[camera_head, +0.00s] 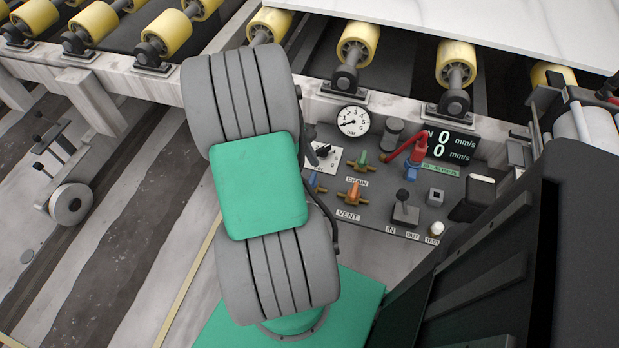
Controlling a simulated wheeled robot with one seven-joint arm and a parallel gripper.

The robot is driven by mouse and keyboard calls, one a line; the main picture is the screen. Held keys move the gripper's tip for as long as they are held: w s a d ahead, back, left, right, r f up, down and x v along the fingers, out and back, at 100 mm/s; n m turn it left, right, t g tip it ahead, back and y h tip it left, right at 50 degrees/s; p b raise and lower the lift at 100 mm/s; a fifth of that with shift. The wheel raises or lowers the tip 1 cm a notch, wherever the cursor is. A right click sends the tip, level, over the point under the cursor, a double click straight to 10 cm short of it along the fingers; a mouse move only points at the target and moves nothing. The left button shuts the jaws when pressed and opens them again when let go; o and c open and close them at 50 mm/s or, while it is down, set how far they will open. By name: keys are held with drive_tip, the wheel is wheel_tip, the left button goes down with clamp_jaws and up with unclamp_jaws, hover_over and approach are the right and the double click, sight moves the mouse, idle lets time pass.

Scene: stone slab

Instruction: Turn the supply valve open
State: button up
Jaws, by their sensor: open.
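A control panel (375,215) is fixed to the conveyor frame. A green valve handle (362,160) sits above the DRAIN label, and an orange valve handle (354,194) sits above the VENT label. A blue handle (317,184) is partly hidden by my arm. A red lever-like part (416,153) stands at the right above a blue part (411,173). I see no readable supply label, so I cannot tell which is the supply valve. My grey and green arm covers the panel's left end. My gripper does not show.
A round bar gauge (353,121) and a speed display (451,146) reading 0 stand above the handles. A black lever (405,209) is by the IN and OUT labels. Yellow rollers (456,64) and a white slab (520,30) lie behind.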

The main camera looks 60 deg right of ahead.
drive_tip(key=shift+x, duration=0.9)
drive_tip(key=shift+c, duration=0.2)
drive_tip(key=c, duration=1.3)
